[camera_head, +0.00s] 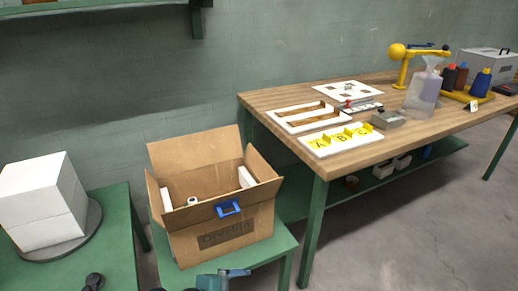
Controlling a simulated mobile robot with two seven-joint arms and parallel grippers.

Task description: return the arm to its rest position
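A white block (42,196) sits on a round grey plate (80,241) on a green table at left. A wooden workbench (285,100) at right bears white trays (345,139), a clear bottle (424,90) and a yellow stand (404,68). Bare floor (420,225) lies at lower right.

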